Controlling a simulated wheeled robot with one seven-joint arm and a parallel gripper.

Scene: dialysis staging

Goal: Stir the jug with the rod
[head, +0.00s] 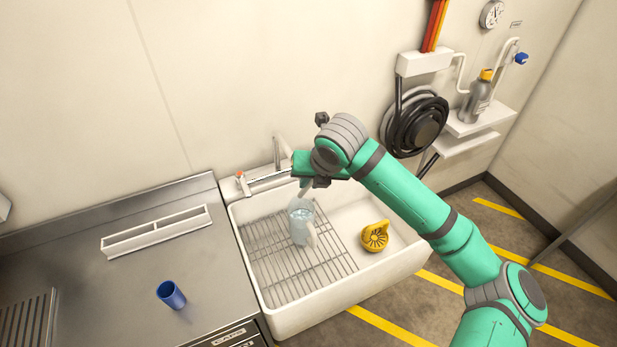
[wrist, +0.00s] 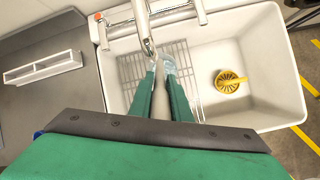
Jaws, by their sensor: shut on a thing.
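The clear jug (head: 301,226) with a pale handle stands upright on the wire rack in the sink. Its top part also shows in the wrist view (wrist: 171,66), just beyond my fingertips. My gripper (head: 308,182) is above the jug, its green fingers (wrist: 160,92) pointing down, shut on the rod. The pale grey rod (head: 304,191) runs down from my gripper toward the jug's mouth. It shows between my fingers in the wrist view (wrist: 160,105). I cannot tell how deep its lower end is.
The white sink (head: 378,275) holds the wire rack (head: 275,262) and a yellow round piece (head: 375,236). The tap (head: 278,155) stands behind the jug, close to my gripper. A blue cup (head: 171,295) and a white tray (head: 157,231) are on the left counter.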

